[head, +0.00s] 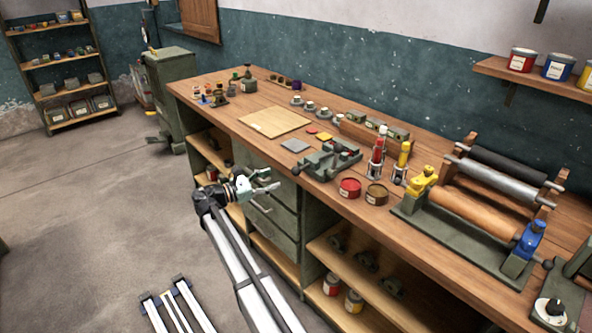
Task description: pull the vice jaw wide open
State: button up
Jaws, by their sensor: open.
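The vice (326,162) is a small grey-green metal tool on the workbench, near its front edge in the middle of the head view. A dark round knob or handle end shows at its lower left. Its jaw gap is too small to make out. My gripper (273,181) is open and empty. It is in front of the bench's drawer side, left of and below the vice in the picture, and apart from it.
The wooden bench (225,100) carries a pale board (274,121), a grey plate (295,146), a red tin (350,187) and a brown tin (376,194) close to the vice. A roller press (470,215) stands at right. Open floor (100,210) lies at left.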

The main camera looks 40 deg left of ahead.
aim_at(296, 171)
jog(key=p+x, duration=0.1)
jog(key=x, duration=0.9)
jog(key=shift+w+d+p, duration=0.1)
jog(key=shift+w+p, duration=0.05)
jog(key=shift+p, duration=0.25)
grip_shut()
